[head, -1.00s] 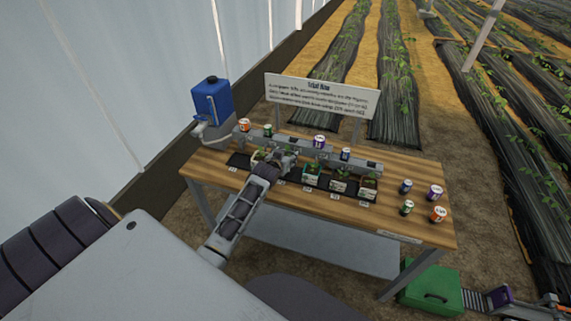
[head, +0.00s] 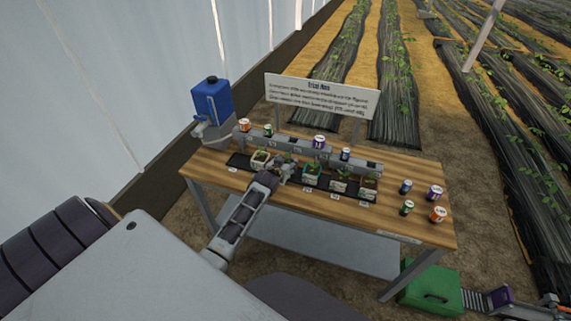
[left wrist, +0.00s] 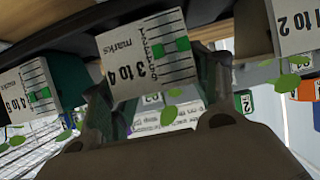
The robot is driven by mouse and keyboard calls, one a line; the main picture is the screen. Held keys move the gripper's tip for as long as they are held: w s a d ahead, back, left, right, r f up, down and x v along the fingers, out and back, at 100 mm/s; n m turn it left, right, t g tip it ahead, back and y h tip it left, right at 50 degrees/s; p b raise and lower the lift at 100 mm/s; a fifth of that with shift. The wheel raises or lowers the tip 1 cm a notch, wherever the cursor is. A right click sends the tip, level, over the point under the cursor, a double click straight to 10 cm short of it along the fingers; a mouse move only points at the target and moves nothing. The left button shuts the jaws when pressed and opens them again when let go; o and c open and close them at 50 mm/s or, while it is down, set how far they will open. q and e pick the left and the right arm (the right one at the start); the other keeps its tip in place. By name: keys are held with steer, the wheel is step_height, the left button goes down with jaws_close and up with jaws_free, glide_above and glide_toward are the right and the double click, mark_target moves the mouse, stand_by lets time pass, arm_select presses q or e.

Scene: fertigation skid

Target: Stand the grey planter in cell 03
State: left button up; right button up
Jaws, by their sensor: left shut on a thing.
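My left gripper (head: 284,172) is over the black strip on the table, between a pale planter (head: 260,157) and a teal planter (head: 312,172). In the left wrist view its fingers (left wrist: 158,95) are closed on both sides of a planter (left wrist: 150,60) with a pale grey face marked "3 to 4 marks". I take this for the grey planter. In the head view the gripper mostly hides it, with some green leaves showing beside the fingers. I cannot tell whether its base touches the strip. The cell tags are too small to read in the head view. My right gripper is not in view.
Two more planters (head: 339,186) stand to the right on the black strip (head: 238,161). A grey rail (head: 370,166) with cans on top runs behind. Several cans (head: 435,192) stand at the table's right. A blue tank (head: 210,103) stands at the back left.

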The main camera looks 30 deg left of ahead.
arm_select(q)
steer(key=o, duration=1)
steer(key=shift+f, duration=0.15)
steer(key=shift+o, duration=0.2)
steer(key=shift+r, duration=0.2)
steer(key=v, duration=1.2)
steer(key=shift+f, duration=0.1)
